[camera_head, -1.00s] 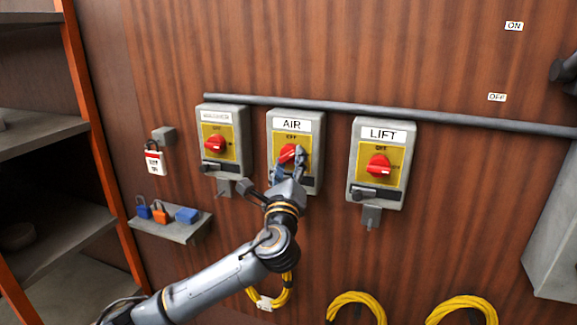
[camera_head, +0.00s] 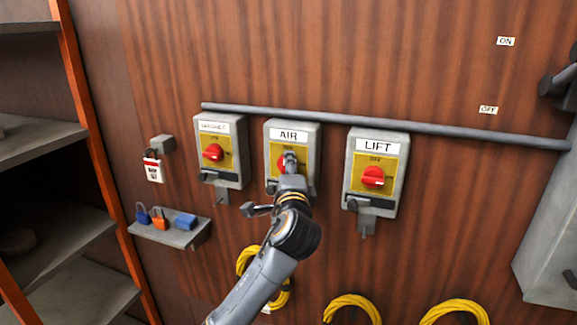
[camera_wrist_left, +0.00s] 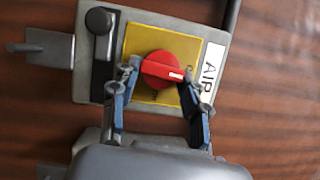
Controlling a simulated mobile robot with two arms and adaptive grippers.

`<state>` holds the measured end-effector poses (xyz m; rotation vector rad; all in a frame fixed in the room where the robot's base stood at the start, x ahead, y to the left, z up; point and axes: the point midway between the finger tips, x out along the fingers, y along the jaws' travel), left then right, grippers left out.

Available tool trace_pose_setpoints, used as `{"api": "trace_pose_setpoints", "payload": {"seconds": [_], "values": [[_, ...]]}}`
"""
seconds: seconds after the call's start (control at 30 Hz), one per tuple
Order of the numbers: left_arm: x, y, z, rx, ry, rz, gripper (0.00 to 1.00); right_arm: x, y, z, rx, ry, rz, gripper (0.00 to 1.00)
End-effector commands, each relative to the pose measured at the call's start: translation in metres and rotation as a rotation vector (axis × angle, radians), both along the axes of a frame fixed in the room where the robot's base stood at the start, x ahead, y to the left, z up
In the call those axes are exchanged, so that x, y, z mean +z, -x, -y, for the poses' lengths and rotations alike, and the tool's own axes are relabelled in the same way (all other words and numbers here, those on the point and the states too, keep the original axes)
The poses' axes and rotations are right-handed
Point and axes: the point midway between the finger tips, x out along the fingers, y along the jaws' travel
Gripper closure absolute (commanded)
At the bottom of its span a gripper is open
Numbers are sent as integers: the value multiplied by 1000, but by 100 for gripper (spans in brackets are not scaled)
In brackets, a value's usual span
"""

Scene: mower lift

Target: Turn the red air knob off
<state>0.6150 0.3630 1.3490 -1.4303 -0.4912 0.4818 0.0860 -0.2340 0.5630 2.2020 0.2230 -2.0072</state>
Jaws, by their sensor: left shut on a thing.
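The red air knob (camera_wrist_left: 158,68) sits on a yellow plate of the grey AIR switch box (camera_head: 305,135). My left gripper (camera_head: 288,165) is in front of it and hides most of the knob in the head view. In the left wrist view my gripper's two fingers (camera_wrist_left: 161,82) are on either side of the knob, shut on it. The white mark on the knob faces the AIR label side, slightly turned from straight. My right gripper is not in view.
A similar box with a red knob (camera_head: 213,153) stands left, and the LIFT box (camera_head: 376,145) right. A grey pipe (camera_head: 420,126) runs above them. A small shelf (camera_head: 190,238) holds padlocks. Yellow coils (camera_head: 355,302) hang below. Shelving stands at far left.

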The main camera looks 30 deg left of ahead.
Motion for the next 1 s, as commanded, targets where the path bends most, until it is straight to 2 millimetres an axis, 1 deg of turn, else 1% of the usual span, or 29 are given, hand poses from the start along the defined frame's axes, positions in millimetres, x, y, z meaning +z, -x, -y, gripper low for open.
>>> {"api": "trace_pose_setpoints", "payload": {"seconds": [0.03, 0.3, 0.77, 0.8, 0.87, 0.9, 1.0], "values": [[3, 0, -1, 2, 21, 8, 86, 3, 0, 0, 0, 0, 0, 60], [3, 1, -1, 3, 86, 25, 86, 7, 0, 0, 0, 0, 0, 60], [2, 0, -1, 2, 97, 27, 86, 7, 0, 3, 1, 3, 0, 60], [2, 0, -1, 2, 97, 27, 49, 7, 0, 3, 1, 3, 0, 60], [2, 0, -1, 2, 96, 27, 36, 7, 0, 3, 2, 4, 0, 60], [2, 0, -1, 1, 96, 26, 34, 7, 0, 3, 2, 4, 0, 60], [2, 0, 0, 1, 96, 25, 34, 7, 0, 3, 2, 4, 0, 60]]}}
